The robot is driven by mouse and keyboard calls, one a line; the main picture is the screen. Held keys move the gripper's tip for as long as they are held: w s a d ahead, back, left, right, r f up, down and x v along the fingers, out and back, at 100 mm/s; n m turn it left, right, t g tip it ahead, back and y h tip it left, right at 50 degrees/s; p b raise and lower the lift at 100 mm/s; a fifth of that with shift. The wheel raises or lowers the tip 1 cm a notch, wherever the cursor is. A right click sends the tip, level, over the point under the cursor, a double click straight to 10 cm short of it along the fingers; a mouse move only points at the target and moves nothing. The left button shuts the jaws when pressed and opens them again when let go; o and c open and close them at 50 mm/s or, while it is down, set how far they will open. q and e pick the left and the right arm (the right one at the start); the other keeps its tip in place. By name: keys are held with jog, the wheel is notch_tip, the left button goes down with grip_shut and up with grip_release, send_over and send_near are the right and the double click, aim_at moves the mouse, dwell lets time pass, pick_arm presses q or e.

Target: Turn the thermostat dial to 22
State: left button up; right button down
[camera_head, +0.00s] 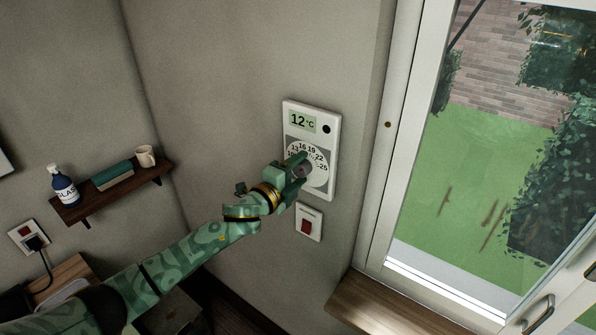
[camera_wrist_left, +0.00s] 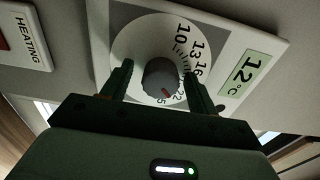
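The white thermostat (camera_head: 332,150) hangs on the wall left of the window. Its display (camera_head: 302,121) reads 12°C, and the display also shows in the left wrist view (camera_wrist_left: 243,76). A grey dial knob (camera_wrist_left: 159,80) sits in a white numbered disc (camera_wrist_left: 126,42). A red mark shows on the knob's lower right; I cannot tell which number it points at. My left gripper (camera_head: 303,168) is at the dial and covers part of it. In the wrist view, the left gripper's (camera_wrist_left: 158,84) fingers stand either side of the knob with gaps. My right gripper is out of view.
A heating switch (camera_head: 309,222) is on the wall just below the thermostat. The window frame (camera_head: 388,140) stands close to its right, above a wooden sill (camera_head: 385,305). A wooden shelf (camera_head: 112,190) at left holds a bottle (camera_head: 63,187), a book and a mug (camera_head: 145,156).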

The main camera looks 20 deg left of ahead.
pick_arm(q)
jog(key=b+v, duration=0.3)
jog(key=v, duration=1.3)
jog(key=shift+s, duration=0.2)
